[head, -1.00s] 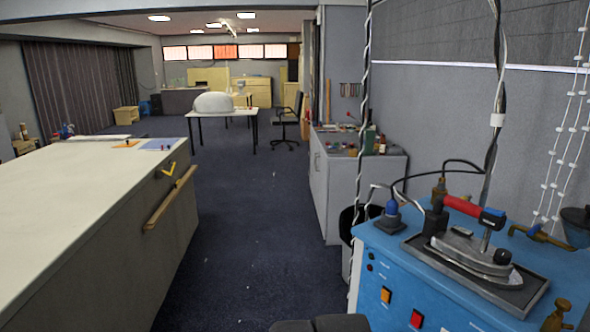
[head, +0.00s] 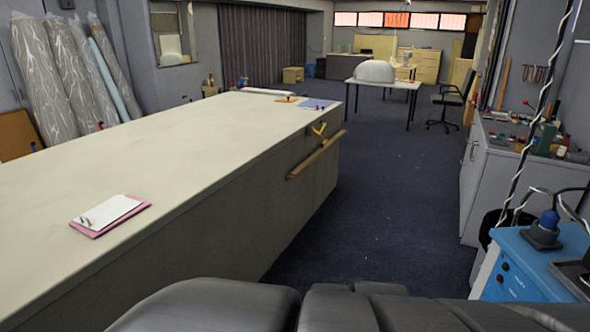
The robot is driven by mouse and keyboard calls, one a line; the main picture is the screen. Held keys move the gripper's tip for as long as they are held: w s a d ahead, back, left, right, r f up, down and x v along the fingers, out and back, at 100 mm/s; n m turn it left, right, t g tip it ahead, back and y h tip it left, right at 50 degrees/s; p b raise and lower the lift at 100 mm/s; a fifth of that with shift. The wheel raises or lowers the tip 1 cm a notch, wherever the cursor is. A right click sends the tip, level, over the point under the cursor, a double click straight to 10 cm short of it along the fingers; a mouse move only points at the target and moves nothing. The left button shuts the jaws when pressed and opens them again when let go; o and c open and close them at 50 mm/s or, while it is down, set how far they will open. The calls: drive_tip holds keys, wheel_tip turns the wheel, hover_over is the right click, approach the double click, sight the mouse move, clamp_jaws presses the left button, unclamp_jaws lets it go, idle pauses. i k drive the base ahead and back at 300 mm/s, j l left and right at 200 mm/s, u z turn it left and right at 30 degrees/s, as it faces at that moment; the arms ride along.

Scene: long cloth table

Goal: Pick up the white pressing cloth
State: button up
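No thing in the head view is clearly the white pressing cloth. A flat white item (head: 265,91) lies at the far end of the long table (head: 190,150); it is too small to tell whether it is cloth. A white sheet (head: 112,209) lies on a pink board (head: 92,232) on the near left of the table, with a small object at its left edge; it looks like paper on a clipboard. My gripper is not in view. Dark padded parts along the bottom edge, probably of my arm, hide the floor there.
A wooden rail (head: 315,157) juts from the table's right side. The dark carpet aisle (head: 385,190) is open. A blue pressing station (head: 520,262) and a grey cabinet (head: 487,185) stand on the right. Wrapped fabric rolls (head: 50,75) lean at the back left.

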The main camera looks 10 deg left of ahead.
sight(101, 216)
drive_tip(key=u, duration=1.75)
